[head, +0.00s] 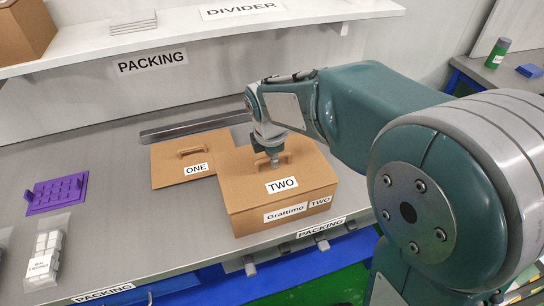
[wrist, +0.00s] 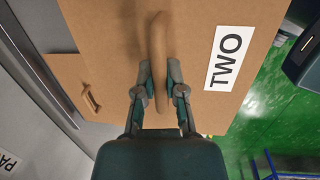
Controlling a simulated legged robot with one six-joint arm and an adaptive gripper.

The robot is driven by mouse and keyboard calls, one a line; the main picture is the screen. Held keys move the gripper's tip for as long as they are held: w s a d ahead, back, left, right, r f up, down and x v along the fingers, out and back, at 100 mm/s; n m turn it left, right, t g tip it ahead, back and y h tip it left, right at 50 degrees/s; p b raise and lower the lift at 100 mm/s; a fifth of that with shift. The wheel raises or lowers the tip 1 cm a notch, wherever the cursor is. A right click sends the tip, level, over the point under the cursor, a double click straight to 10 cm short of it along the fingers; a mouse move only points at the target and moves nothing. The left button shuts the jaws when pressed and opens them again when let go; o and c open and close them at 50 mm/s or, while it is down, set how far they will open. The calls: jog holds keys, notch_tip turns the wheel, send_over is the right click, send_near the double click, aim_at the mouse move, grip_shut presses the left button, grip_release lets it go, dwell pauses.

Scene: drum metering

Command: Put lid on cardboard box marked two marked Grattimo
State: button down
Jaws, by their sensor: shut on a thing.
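The cardboard box marked Grattimo and TWO (head: 290,212) stands at the front edge of the grey table in the head view. The lid marked TWO (head: 308,176) lies on top of it and covers its opening; it fills much of the wrist view (wrist: 110,30). My gripper (head: 273,160) is over the lid, shut on its handle. In the wrist view the fingers (wrist: 161,95) are on either side of the handle (wrist: 157,45). Whether the lid is fully seated all round cannot be told.
A lid marked ONE (head: 170,172) lies flat left of the box. A metal bar (head: 190,127) lies behind it. A purple rack (head: 57,193) and a clear bag of white pieces (head: 45,250) are at the left. A shelf (head: 200,38) runs above the table. The table's middle left is clear.

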jog(key=shift+f, duration=0.1)
jog(key=c, duration=0.6)
grip_release()
jog(key=shift+c, duration=0.2)
jog(key=o, duration=0.5)
jog(key=shift+r, duration=3.5)
